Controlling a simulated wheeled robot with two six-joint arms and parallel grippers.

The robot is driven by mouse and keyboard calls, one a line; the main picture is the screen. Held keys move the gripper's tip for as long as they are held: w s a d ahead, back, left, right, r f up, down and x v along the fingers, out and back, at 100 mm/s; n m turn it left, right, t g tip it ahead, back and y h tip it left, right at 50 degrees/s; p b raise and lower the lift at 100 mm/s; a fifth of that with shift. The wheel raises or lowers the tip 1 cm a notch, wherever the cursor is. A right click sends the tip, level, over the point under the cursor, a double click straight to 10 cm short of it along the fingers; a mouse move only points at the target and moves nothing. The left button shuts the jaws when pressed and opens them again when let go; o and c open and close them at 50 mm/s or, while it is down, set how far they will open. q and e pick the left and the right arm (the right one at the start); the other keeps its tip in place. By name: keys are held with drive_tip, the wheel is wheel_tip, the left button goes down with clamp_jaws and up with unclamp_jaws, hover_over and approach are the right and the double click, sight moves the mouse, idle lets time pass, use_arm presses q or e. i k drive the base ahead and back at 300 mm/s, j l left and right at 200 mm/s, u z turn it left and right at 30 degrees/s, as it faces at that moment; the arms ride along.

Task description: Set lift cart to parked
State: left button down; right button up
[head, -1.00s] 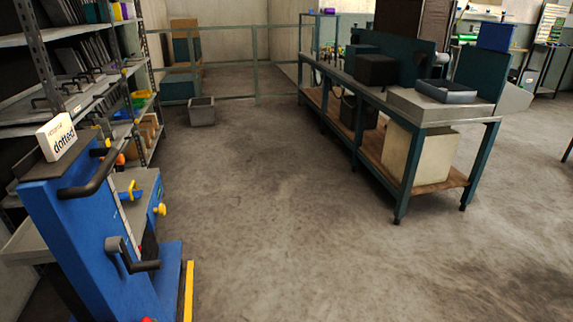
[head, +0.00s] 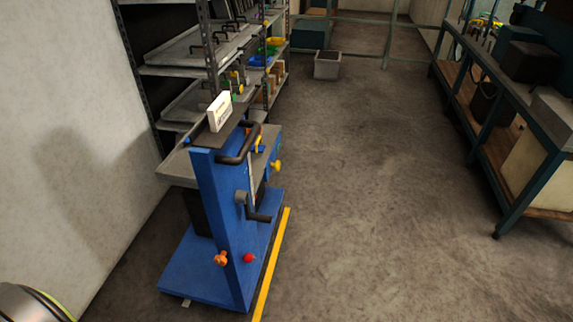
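The lift cart (head: 225,230) is a blue upright column on a blue base, left of centre in the head view. It has a grey platform (head: 182,167), a black push handle (head: 241,147), a dark crank (head: 254,206), a yellow knob (head: 275,166), an orange knob (head: 220,258) and a red knob (head: 248,258). A white sign block (head: 219,110) sits on its top. A yellow floor line (head: 272,262) runs along the right side of the base. Neither gripper shows.
A metal shelf rack (head: 207,48) with trays and bins stands behind the cart. A plain wall (head: 60,130) is at the left. A workbench (head: 500,150) stands at the right. A grey bin (head: 327,66) sits on the floor farther back. The middle floor is clear.

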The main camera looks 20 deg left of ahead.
sight(221, 162)
drive_tip(key=u, duration=1)
